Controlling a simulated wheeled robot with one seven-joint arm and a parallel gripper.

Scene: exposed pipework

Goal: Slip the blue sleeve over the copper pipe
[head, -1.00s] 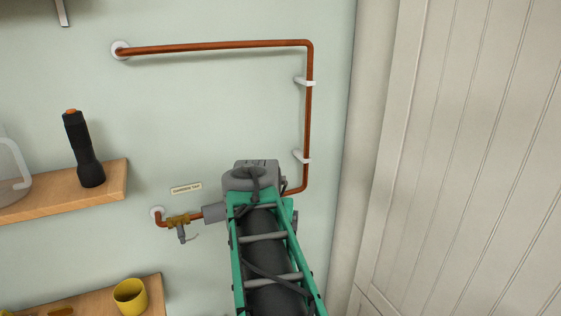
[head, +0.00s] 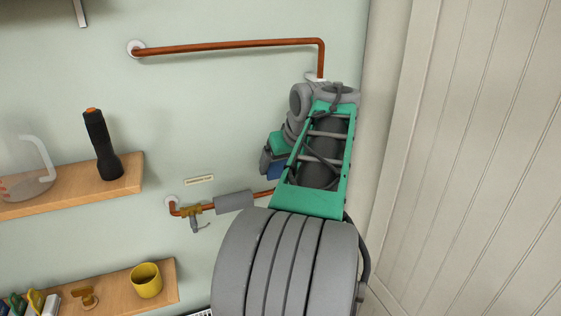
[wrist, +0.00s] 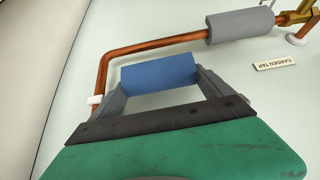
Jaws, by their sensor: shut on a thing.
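The blue sleeve (wrist: 160,73) is clamped between the two grey fingers of my gripper (wrist: 161,78) in the wrist view. In the head view the sleeve (head: 276,171) shows only as a small blue patch; my arm hides the rest. The copper pipe (head: 230,45) runs along the top of the wall, and my arm hides most of its vertical stretch. In the wrist view its lower run (wrist: 150,46) and bend lie just past the sleeve. The sleeve is beside the pipe, not around it; I cannot tell the exact gap.
A grey sleeve (head: 234,202) sits around the lower pipe beside a brass tap (head: 190,211). A white pipe clip (wrist: 95,100) holds the vertical stretch. Left are shelves with a black torch (head: 103,145) and a yellow cup (head: 146,280). A panelled door (head: 480,150) stands right.

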